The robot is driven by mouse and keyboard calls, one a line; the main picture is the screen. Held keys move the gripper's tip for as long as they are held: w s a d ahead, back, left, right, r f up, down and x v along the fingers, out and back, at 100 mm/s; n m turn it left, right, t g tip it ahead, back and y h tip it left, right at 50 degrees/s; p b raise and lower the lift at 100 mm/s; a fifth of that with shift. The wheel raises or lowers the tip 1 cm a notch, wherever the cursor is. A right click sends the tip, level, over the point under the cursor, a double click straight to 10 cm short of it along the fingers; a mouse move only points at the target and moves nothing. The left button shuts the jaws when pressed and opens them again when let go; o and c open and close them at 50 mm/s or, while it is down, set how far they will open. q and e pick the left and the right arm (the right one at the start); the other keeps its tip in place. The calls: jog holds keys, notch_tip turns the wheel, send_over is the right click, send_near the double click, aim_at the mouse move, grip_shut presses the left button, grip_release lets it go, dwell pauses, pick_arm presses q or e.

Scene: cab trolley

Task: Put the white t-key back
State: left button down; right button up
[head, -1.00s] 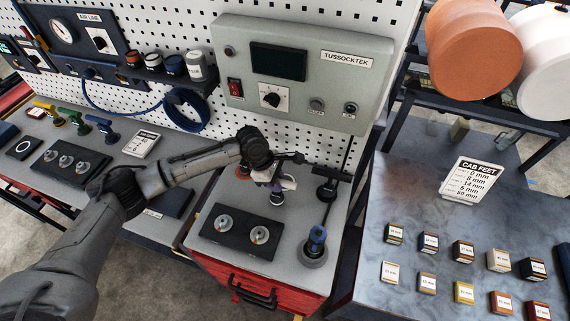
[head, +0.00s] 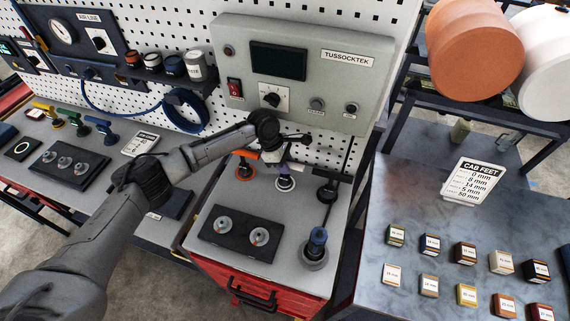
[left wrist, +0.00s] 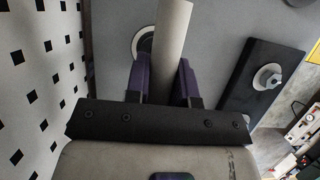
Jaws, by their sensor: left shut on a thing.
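The white t-key (head: 297,167) is in my left gripper (head: 281,160), over the back of the grey bench top, between the orange t-key (head: 245,164) and the black t-key (head: 328,188). In the left wrist view its pale bar (left wrist: 173,30) lies between the two purple fingers (left wrist: 163,80), which are shut on it. A white ring (left wrist: 142,44) shows on the grey surface behind the bar. A pale collar (head: 285,184) shows below the gripper in the head view. Whether the key's lower end touches it, I cannot tell. My right gripper is out of view.
A black plate with two round metal fittings (head: 240,234) lies in front. A blue-topped tool (head: 317,240) stands in a round grey base at the right front. The grey control box (head: 300,75) hangs close behind. Several small blocks and a sign (head: 472,181) are on the right table.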

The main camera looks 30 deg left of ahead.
pick_arm(q)
jog(key=shift+w+r, duration=0.1)
jog(key=c, duration=1)
grip_release()
jog(key=shift+o, duration=0.2)
